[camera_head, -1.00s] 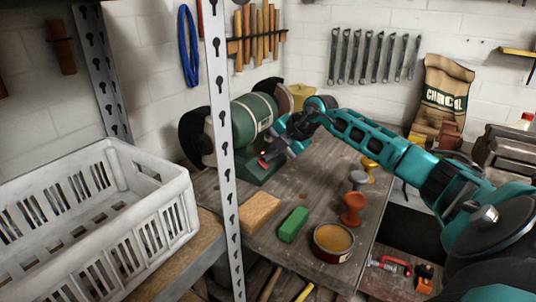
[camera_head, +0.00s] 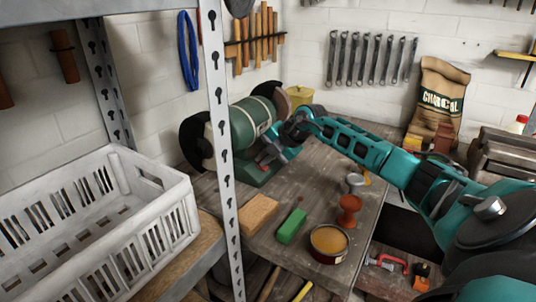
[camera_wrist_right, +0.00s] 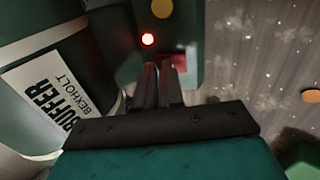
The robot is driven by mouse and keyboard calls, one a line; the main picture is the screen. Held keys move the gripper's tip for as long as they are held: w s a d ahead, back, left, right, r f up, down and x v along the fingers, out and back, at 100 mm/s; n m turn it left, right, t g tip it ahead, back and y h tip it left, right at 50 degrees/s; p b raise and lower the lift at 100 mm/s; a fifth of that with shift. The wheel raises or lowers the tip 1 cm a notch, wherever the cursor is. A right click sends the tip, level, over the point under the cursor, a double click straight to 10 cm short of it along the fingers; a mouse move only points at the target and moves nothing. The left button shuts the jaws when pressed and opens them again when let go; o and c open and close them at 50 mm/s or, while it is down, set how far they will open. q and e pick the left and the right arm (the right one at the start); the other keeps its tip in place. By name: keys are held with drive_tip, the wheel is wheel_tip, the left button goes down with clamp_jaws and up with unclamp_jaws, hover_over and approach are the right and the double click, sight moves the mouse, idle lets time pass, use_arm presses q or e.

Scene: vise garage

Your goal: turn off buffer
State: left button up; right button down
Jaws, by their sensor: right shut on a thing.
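The buffer (camera_head: 251,120) is a green bench machine with dark wheels at its ends, standing at the back left of the workbench. In the right wrist view its label (camera_wrist_right: 62,95) reads BUFFER BEXHOLT. My right gripper (camera_head: 268,157) is at the front of the buffer's base. In the right wrist view its fingers (camera_wrist_right: 166,68) are close together at the base, with a small red switch part (camera_wrist_right: 180,63) at their tips, largely hidden by them. A glowing red light (camera_wrist_right: 148,39) and a round yellow button (camera_wrist_right: 162,9) sit beyond the fingers. My left gripper is not in view.
On the workbench (camera_head: 300,192) lie a wooden block (camera_head: 258,214), a green block (camera_head: 292,226), a round tin (camera_head: 329,243) and a red-brown spool-shaped piece (camera_head: 349,209). A metal shelf post (camera_head: 221,150) and a white crate (camera_head: 160,235) stand at left. A charcoal bag (camera_head: 438,95) stands behind.

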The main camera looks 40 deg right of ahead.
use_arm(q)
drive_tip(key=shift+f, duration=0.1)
use_arm(e)
drive_tip(key=shift+a+f, duration=0.2)
drive_tip(key=shift+f, duration=0.1)
